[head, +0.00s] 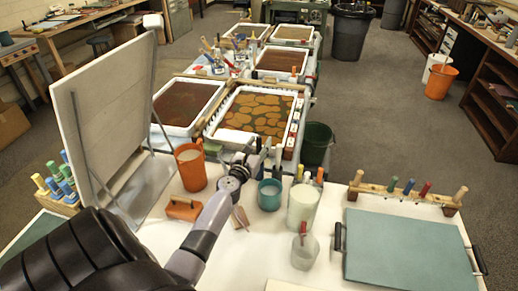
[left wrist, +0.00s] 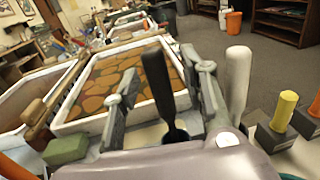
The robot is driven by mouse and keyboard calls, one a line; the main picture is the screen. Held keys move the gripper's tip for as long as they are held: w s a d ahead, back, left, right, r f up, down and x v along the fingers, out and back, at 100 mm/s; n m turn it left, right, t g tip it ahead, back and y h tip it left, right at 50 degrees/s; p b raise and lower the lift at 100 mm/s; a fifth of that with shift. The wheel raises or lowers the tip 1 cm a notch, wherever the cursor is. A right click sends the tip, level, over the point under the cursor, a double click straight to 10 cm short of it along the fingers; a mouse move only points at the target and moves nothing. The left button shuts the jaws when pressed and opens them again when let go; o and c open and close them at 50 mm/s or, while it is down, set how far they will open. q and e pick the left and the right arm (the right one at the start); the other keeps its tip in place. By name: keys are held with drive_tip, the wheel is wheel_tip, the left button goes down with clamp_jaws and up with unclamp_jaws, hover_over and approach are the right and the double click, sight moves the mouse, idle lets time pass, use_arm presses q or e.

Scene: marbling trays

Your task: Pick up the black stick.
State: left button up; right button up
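The black stick (left wrist: 158,78) stands nearly upright in the left wrist view, its lower end going down into a dark spot near the gripper's palm. My left gripper (left wrist: 162,95) is open, with one grey finger on each side of the stick and gaps showing between. In the head view my left gripper (head: 252,160) is above the table by the teal cup (head: 269,198); the stick is small and hard to separate from the fingers there. A pale grey stick (left wrist: 238,80) stands just right of the right finger in the wrist view. My right gripper is not in view.
An orange cup (head: 190,170) stands left of the gripper, a white container (head: 302,208) and a clear cup (head: 304,252) right of it. A tray with orange-brown patterning (head: 210,128) lies beyond. A teal board (head: 405,250) lies at right. A large upright panel (head: 105,110) stands at left.

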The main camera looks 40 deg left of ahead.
use_arm(q)
drive_tip(key=shift+c, duration=0.2)
clamp_jaws()
idle(0.3)
drive_tip(key=shift+r, duration=0.1)
